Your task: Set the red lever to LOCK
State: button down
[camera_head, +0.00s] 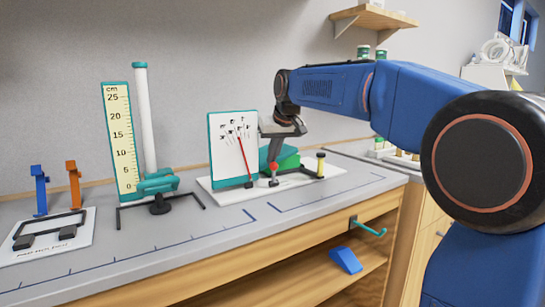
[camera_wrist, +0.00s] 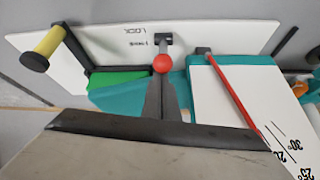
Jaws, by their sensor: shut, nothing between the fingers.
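The red lever shows as a red ball knob (camera_head: 273,168) on a short dark stem, near the front of a white base plate (camera_head: 328,172). In the wrist view the red knob (camera_wrist: 163,64) sits just beyond my fingertips, and its dark mount is behind it. The word LOCK (camera_wrist: 131,29) is printed on the plate beside the mount; a second label by it is too small to read. My gripper (camera_head: 273,158) is shut and empty, pointing down at the knob. In the wrist view my gripper's fingertips (camera_wrist: 162,84) appear close to the knob; I cannot tell whether they touch.
A white dial board (camera_head: 228,142) with a red needle stands left of the lever. A ruler stand (camera_head: 122,140) is farther left.

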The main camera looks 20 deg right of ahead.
jog(key=shift+s+d+t, duration=0.1)
jog(key=shift+s+t, duration=0.3)
jog(key=shift+s+d+t+y, duration=0.2)
jog(key=shift+s+t+y, duration=0.1)
jog(key=shift+s+t, duration=0.35)
jog(key=s+t, duration=0.2)
jog(key=s+d+f+t+y, duration=0.1)
jog(key=shift+s+d+t, duration=0.1)
jog(key=shift+s+t, duration=0.15)
dwell(0.3)
jog(key=shift+s+d, duration=0.1)
jog(key=shift+s, duration=0.1)
jog(key=shift+s+d+r, duration=0.1)
jog(key=shift+s+d, duration=0.05)
jog(key=shift+s, duration=0.4)
jog(key=shift+s, duration=0.1)
